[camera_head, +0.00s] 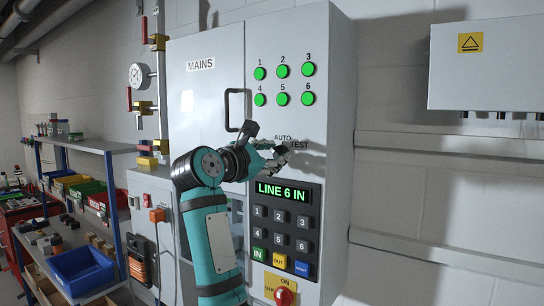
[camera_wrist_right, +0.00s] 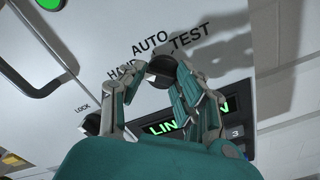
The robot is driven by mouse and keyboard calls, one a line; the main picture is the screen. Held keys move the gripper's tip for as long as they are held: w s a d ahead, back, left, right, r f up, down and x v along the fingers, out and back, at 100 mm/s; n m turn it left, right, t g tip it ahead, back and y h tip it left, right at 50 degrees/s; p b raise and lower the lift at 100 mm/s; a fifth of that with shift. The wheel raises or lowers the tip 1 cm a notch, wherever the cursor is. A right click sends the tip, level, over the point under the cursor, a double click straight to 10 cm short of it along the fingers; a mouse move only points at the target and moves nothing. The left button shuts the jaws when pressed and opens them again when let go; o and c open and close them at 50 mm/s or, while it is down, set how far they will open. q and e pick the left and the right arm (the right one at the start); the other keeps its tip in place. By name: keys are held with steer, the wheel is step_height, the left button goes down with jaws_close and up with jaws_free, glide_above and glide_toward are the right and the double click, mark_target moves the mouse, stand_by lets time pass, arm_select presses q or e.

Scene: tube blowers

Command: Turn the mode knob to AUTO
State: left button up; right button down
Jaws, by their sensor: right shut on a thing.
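The mode knob (camera_wrist_right: 160,68) is a dark round knob on the grey cabinet front. It sits just below the AUTO lettering (camera_wrist_right: 150,42) in the right wrist view, with HAND to the left and TEST to the right. My right gripper (camera_wrist_right: 158,82) is shut on the knob, with fingers on both sides of it. In the head view my right gripper (camera_head: 276,158) covers the knob, below the AUTO and TEST labels. The fingers hide part of the knob, and I cannot tell which label it points at. My left gripper is not in view.
The keypad panel (camera_head: 283,233) below has a display reading LINE 6 IN. A red knob (camera_head: 285,297) sits under it. Several green lamps (camera_head: 282,71) are lit above. A door handle (camera_head: 229,110) stands out at left. A shelf with bins (camera_head: 82,270) is far left.

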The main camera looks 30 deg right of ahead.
steer(key=shift+m+b, duration=1.6)
steer(key=shift+m, duration=0.2)
steer(key=m+b, duration=0.1)
steer(key=m, duration=0.1)
steer(key=shift+s+r+m, duration=0.1)
steer(key=shift+s+m, duration=0.05)
steer(key=shift+m, duration=0.15)
steer(key=shift+d+r+m+b, duration=0.15)
steer(key=shift+m+b, duration=0.5)
steer(key=shift+m, duration=0.85)
steer(key=shift+s, duration=0.1)
steer(key=c, duration=1.4)
jaws_free()
steer(key=o, duration=0.4)
steer(key=shift+o, duration=0.2)
steer(key=shift+f, duration=0.2)
steer(key=shift+d, duration=0.1)
